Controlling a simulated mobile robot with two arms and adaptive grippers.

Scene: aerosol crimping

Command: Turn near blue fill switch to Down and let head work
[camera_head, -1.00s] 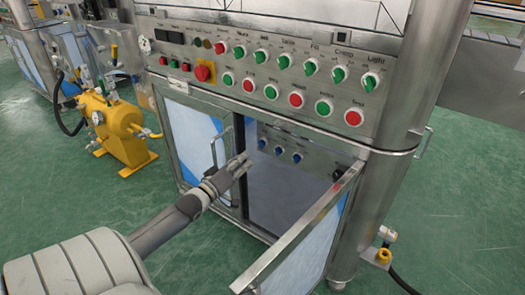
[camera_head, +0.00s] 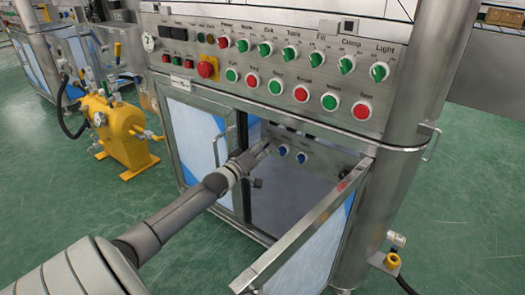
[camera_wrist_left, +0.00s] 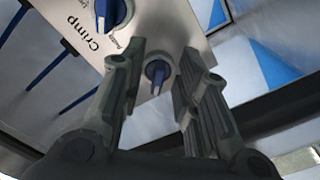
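Blue switches sit on a grey panel (camera_head: 322,158) inside the open cabinet. Two show in the head view, one (camera_head: 283,150) close to my gripper and one (camera_head: 301,157) further right. My left gripper (camera_head: 266,147) reaches in at the panel's left part and hides what is behind it. In the left wrist view my left gripper (camera_wrist_left: 163,52) is open, with a small blue switch (camera_wrist_left: 157,72) showing between its fingers. I cannot tell whether they touch it. A larger blue switch (camera_wrist_left: 112,12) lies beside the word "Crimp". No "Fill" label is readable on this panel. My right gripper is not in view.
The upper console (camera_head: 240,59) carries green and red buttons, green selector switches and a red emergency button (camera_head: 207,67). The open cabinet door (camera_head: 305,225) stands out to the right of my arm. A closed door (camera_head: 195,135) is on the left.

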